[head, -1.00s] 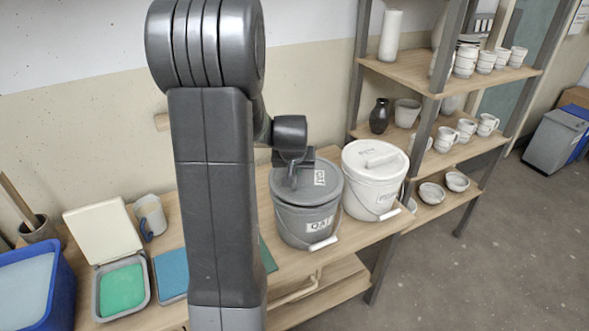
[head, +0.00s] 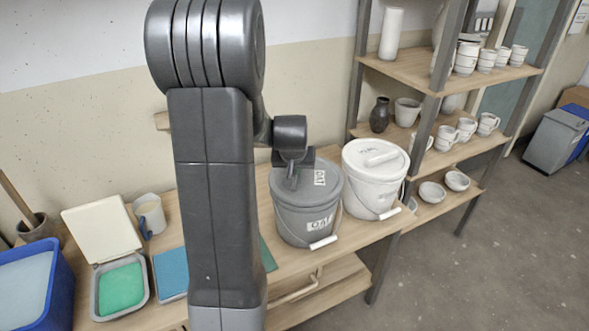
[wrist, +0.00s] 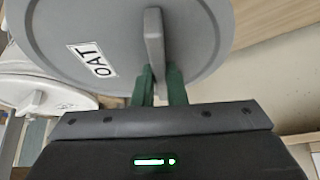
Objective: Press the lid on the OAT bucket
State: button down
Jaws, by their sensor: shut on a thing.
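The grey OAT bucket (head: 295,227) stands upright on the wooden bench, with an OAT label on its front and a white-gripped bail hanging at the front. Its grey round lid (head: 312,194) lies on top and carries its own OAT label. In the wrist view the lid (wrist: 215,35) fills the upper middle, with an upright grey handle (wrist: 153,35). My gripper (wrist: 160,80) has its green fingers shut on this handle. I cannot tell whether the lid's rim is fully seated all round.
A white bucket (head: 365,195) with a white lid stands close on the right of the OAT bucket. To the left are a mug (head: 151,214), a green-filled tray (head: 121,287), a blue pad (head: 171,273) and a blue tub (head: 62,270). A shelf with pottery (head: 425,75) rises at the right.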

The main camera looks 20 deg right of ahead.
jog(key=shift+f, duration=0.15)
dwell(0.4)
dwell(0.4)
jog(key=c, duration=0.9)
grip_release()
jog(key=shift+r+p, duration=2.05)
jog(key=shift+r, duration=1.5)
grip_shut()
